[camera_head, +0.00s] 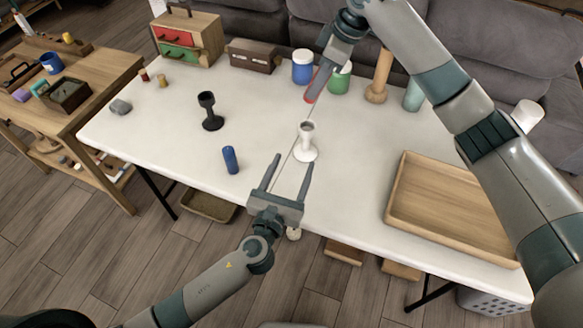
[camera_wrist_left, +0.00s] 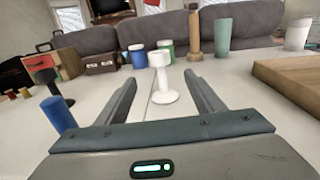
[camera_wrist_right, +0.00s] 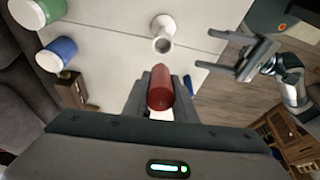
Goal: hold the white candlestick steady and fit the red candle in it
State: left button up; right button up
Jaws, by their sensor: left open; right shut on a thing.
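The white candlestick (camera_head: 306,142) stands upright near the middle of the white table. My left gripper (camera_head: 288,165) is open at the front of the candlestick, its fingers pointing toward it. In the left wrist view the candlestick (camera_wrist_left: 162,80) shows ahead, between and beyond the open fingers. My right gripper (camera_head: 318,85) is above the table behind the candlestick, shut on the red candle (camera_wrist_right: 160,88). In the head view only the red candle's end (camera_head: 310,96) shows past the fingers. In the right wrist view the candlestick's open cup (camera_wrist_right: 162,45) lies beyond the candle, apart from it.
A black candlestick (camera_head: 208,112) and a blue candle (camera_head: 230,160) stand to the left. Blue (camera_head: 303,67) and green (camera_head: 339,79) jars and a wooden post (camera_head: 379,77) stand at the back. A wooden tray (camera_head: 450,208) lies at right. The table around the white candlestick is clear.

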aim_at(304, 138)
pick_arm(q)
jog(key=shift+x, duration=5.95)
jog(key=shift+c, duration=0.6)
jog(key=c, duration=1)
pick_arm(e)
jog(key=shift+a+f+n+h, duration=0.3)
jog(key=shift+a+f+n, duration=0.25)
jog(key=shift+n, duration=0.25)
jog(key=shift+a+f+n+g+h, duration=0.45)
jog(key=shift+f+n+h, duration=0.2)
jog(key=shift+n, duration=0.35)
jog(key=shift+a+f+n+h, duration=0.1)
jog(key=shift+f+n+h, duration=0.2)
jog(key=shift+n, duration=0.2)
jog(key=shift+w+d+f+n+h, duration=0.2)
jog(key=shift+f+n+h, duration=0.45)
jog(key=shift+n, duration=0.25)
